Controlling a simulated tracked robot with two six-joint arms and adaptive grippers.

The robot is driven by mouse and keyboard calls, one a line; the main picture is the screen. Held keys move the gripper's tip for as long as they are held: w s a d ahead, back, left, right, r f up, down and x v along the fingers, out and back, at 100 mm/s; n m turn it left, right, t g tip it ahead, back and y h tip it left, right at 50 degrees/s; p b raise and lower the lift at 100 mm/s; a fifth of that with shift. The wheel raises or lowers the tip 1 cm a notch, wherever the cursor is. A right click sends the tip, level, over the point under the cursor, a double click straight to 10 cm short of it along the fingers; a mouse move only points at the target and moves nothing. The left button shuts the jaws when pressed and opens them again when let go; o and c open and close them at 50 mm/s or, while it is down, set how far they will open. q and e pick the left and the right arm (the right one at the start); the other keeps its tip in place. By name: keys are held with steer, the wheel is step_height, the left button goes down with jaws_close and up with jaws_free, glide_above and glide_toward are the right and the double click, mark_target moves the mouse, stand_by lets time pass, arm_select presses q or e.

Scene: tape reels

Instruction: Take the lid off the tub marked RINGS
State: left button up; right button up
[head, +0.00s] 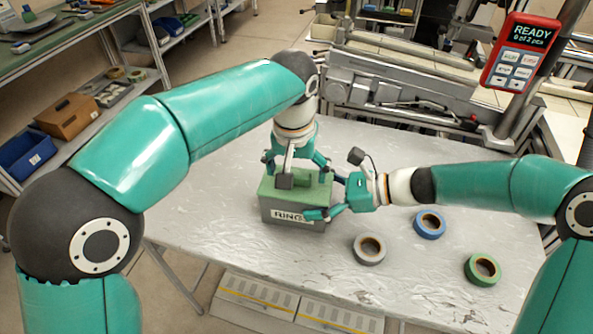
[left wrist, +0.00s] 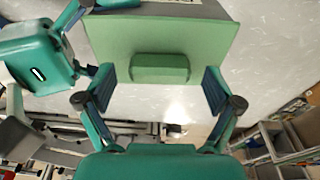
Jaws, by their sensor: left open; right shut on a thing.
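The grey tub marked RINGS (head: 280,214) stands upright on the table with its green lid (head: 272,190) on. The lid and its raised block handle (left wrist: 160,68) show in the left wrist view. My left gripper (head: 296,166) points down over the lid from behind. It is open, its fingers (left wrist: 161,88) spread to either side of the handle and apart from it. My right gripper (head: 325,197) is shut on the tub from its right side, one finger along the front near the label. Its far finger is partly hidden.
A grey tape reel (head: 369,249), a blue reel (head: 429,224) and a green reel (head: 482,269) lie on the table (head: 220,205) right of the tub. A red handheld display reading READY (head: 521,51) hangs at the upper right. The table left of the tub is clear.

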mark_target(296, 171)
arm_select(q)
steer(key=shift+f, duration=0.35)
steer(key=c, duration=1.4)
steer(key=shift+r, duration=0.25)
steer(key=shift+r, duration=0.9)
steer(key=shift+r, duration=2)
arm_select(e)
steer(key=o, duration=1.4)
